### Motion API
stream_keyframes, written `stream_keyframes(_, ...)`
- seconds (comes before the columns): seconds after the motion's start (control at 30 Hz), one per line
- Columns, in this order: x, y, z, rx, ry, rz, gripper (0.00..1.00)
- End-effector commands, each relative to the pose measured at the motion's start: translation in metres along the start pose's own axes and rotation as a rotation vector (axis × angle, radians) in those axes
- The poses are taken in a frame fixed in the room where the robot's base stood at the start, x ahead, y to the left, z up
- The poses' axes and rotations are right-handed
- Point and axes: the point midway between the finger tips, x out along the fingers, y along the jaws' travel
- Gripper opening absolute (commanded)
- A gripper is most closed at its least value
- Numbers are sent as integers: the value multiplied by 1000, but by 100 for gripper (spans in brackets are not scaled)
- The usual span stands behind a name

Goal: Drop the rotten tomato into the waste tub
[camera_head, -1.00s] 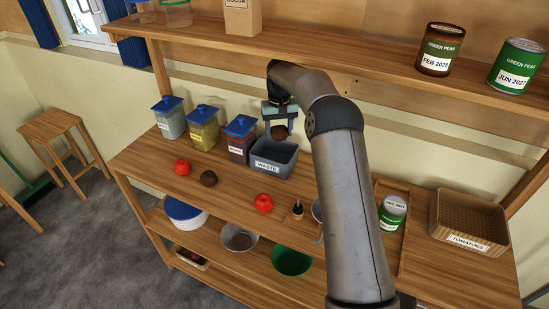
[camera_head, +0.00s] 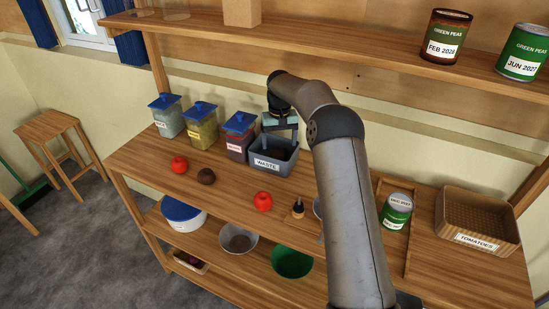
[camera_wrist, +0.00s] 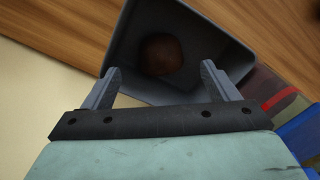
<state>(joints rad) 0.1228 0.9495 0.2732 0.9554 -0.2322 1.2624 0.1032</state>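The grey waste tub (camera_head: 285,169) stands on the worktop with a WASTE label on its front. In the wrist view, a brown rotten tomato (camera_wrist: 161,55) lies inside the tub (camera_wrist: 228,48), apart from the fingers. My gripper (camera_head: 281,140) is over the tub, its fingers pointing down into the opening. In the wrist view its two fingers (camera_wrist: 160,72) are spread wide with nothing between them. A second dark brown tomato (camera_head: 206,176) rests on the worktop left of the tub. Two red tomatoes (camera_head: 180,165) (camera_head: 263,201) also lie on the worktop.
Several blue-lidded containers (camera_head: 201,125) stand left of the tub. A green can (camera_head: 396,211) and a TOMATOES basket (camera_head: 478,218) are at the right. The upper shelf (camera_head: 375,65) with cans runs behind my arm. Bowls sit on the shelf below.

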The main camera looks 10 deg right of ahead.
Motion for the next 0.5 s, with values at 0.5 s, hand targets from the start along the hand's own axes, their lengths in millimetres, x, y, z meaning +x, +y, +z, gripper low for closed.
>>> stream_keyframes(0.5, -33, 0, -1, -1, 4, 1, 80)
